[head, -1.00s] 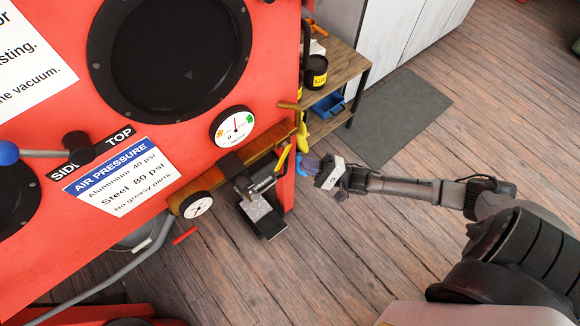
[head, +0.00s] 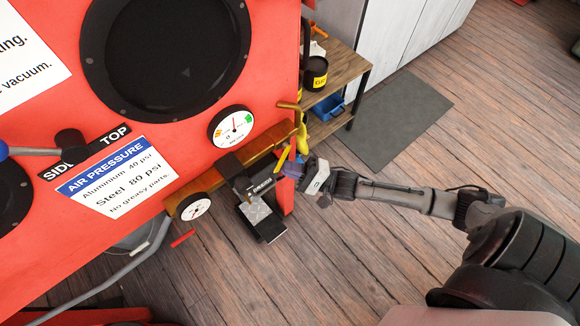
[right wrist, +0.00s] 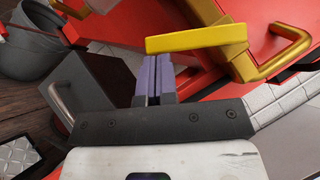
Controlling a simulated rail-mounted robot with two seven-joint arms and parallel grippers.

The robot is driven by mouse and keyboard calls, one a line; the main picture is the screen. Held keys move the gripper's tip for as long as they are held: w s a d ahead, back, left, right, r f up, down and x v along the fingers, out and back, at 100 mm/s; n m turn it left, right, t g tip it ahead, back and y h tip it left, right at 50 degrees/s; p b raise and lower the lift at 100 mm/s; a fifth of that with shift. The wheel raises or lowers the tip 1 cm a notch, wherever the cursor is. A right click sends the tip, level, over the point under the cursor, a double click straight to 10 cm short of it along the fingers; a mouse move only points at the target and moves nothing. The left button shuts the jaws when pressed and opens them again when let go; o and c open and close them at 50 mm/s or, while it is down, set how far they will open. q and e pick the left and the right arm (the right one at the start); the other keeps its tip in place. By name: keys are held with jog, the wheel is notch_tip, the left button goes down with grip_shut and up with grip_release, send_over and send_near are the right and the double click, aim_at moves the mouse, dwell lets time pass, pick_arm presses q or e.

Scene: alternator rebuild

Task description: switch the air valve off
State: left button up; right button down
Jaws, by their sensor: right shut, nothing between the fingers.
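The air valve's yellow lever (head: 282,160) is at the right end of the brass pipe (head: 222,166) on the red cabinet's front. It slants down and left in the head view. In the right wrist view the yellow lever (right wrist: 200,39) lies across the picture just beyond the fingertips. My right gripper (head: 292,168) is beside the lever, at its right. Its purple fingers (right wrist: 154,62) are shut with nothing between them, their tips close under the lever's left part. I cannot tell whether they touch it. My left gripper is out of view.
Two gauges (head: 231,125) (head: 194,207), a black regulator block (head: 262,182) and a red lever (head: 182,238) sit around the pipe. A wooden shelf (head: 343,65) with a black can (head: 315,74) and a blue bin (head: 327,107) stands behind. Floor at the right is clear.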

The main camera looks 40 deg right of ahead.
jog(key=shift+a+m+t, duration=0.2)
jog(key=shift+m+t, duration=0.1)
jog(key=shift+m, duration=0.1)
jog(key=shift+a+m, duration=0.2)
jog(key=shift+m, duration=0.1)
jog(key=shift+w+a+r+m+t+h, duration=0.1)
jog(key=shift+a+m+t+h, duration=0.25)
jog(key=shift+m+t, duration=0.35)
jog(key=shift+a+r+m+t+h, duration=0.1)
jog(key=shift+a+m+t+h, duration=0.15)
jog(key=shift+a+m+t, duration=0.3)
jog(key=shift+w+a+r+m+t+h+b, duration=0.1)
jog(key=shift+a+r+m+t+h+b, duration=0.55)
jog(key=shift+m+h, duration=2.15)
jog(key=shift+w+a+r+m+t+h+b, duration=0.2)
jog(key=shift+a+r+m+t+h, duration=0.6)
jog(key=shift+m+t+h, duration=1.85)
jog(key=shift+s+a+r+m+g+h+b, duration=0.1)
jog(key=shift+a+r+m+g+h+b, duration=0.35)
jog(key=shift+m+h, duration=2.5)
jog(key=m, duration=0.1)
jog(key=m+y, duration=0.1)
jog(key=shift+a+r+m+y, duration=0.3)
jog(key=shift+r+m, duration=0.05)
jog(key=shift+r, duration=0.05)
